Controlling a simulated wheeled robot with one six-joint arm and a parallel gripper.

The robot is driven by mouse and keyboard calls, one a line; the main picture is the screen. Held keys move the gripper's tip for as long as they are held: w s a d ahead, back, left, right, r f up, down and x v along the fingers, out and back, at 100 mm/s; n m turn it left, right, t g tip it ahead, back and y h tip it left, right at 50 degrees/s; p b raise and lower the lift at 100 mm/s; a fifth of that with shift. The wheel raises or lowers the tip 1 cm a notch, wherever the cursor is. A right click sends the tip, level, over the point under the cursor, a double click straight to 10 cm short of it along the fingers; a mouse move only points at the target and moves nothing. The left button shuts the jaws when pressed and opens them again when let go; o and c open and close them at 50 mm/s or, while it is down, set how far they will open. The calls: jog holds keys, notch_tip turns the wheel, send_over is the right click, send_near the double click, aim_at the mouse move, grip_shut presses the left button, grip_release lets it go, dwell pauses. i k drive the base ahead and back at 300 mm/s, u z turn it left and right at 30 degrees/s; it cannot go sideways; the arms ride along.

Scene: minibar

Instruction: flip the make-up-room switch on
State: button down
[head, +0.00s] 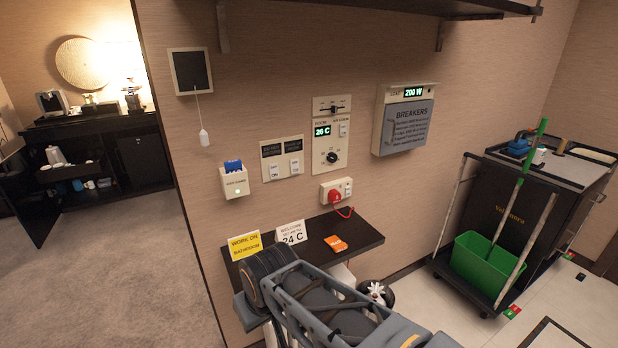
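A cream wall plate (283,171) with two white rocker switches is on the wall left of the thermostat. The left rocker (275,171) and the right rocker (295,166) are both unobstructed. Their on or off positions are unclear. My arm reaches in from the bottom, below and apart from the plate, over the front of the shelf. I cannot make out my gripper's fingers.
A thermostat (331,130) reads 26 C. A red plug (335,196) sits in a socket below it. A card holder (234,183) is to the left. The dark shelf (352,232) holds small signs and an orange card. A breaker box (404,122) and cart (545,205) are right.

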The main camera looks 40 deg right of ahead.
aim_at(295, 164)
jog(key=z, duration=0.65)
jog(key=i, duration=0.85)
jog(key=u, duration=0.45)
